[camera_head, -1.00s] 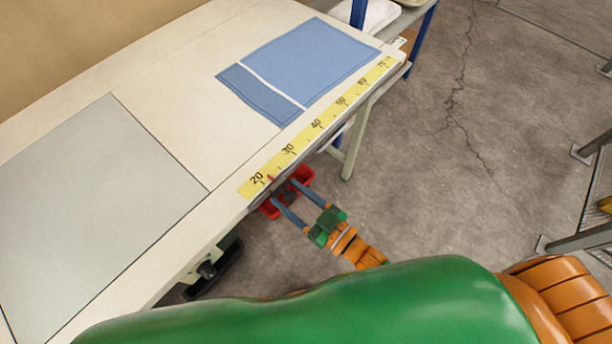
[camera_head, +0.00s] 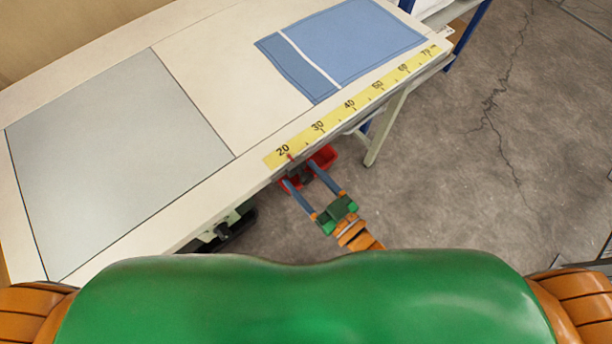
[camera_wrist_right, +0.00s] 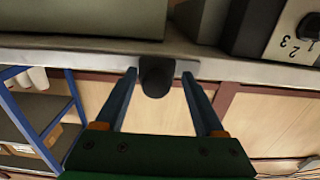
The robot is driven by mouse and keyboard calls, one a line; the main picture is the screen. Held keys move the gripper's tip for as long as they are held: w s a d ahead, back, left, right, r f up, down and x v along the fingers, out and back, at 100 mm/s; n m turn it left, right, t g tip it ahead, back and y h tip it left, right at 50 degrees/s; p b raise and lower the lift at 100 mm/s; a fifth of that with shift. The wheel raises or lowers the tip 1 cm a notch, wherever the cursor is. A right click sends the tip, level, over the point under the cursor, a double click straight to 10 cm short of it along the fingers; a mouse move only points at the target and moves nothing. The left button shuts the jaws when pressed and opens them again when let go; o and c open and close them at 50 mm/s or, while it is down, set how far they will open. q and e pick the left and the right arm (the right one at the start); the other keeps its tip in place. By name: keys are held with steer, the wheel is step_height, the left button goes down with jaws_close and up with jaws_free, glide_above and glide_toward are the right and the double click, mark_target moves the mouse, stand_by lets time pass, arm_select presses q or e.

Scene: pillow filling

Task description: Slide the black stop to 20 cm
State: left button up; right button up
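The yellow ruler strip (camera_head: 365,97) runs along the table's front edge, with the 20 mark (camera_head: 283,150) at its near left end. A small red mark (camera_head: 290,157) sits just right of the 20. The black stop (camera_wrist_right: 156,77) shows in the right wrist view as a dark round knob under the table edge. My left gripper is not in view.
On the white table (camera_head: 205,75) lie blue fabric pieces (camera_head: 355,40) and a grey panel (camera_head: 110,150). Floor to the right is open.

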steer(key=v, duration=0.7)
steer(key=shift+b, duration=0.35)
steer(key=d+f+m+g+h, duration=0.25)
steer(key=d+f+h, duration=0.3)
steer(key=f, duration=0.85)
steer(key=s+d+f+m+g+h, duration=0.1)
steer(key=s+d+f+g+h, duration=0.1)
steer(key=s+d+f+g, duration=0.3)
steer(key=s+d+f+m+g+h, duration=0.1)
steer(key=s+d+f+h, duration=0.15)
steer(key=f, duration=0.45)
steer(key=s+d+f+g+h, duration=0.1)
steer(key=s+f+g, duration=0.3)
steer(key=s, duration=0.7)
steer(key=shift+f+m+g, duration=0.25)
steer(key=shift+m+g, duration=0.1)
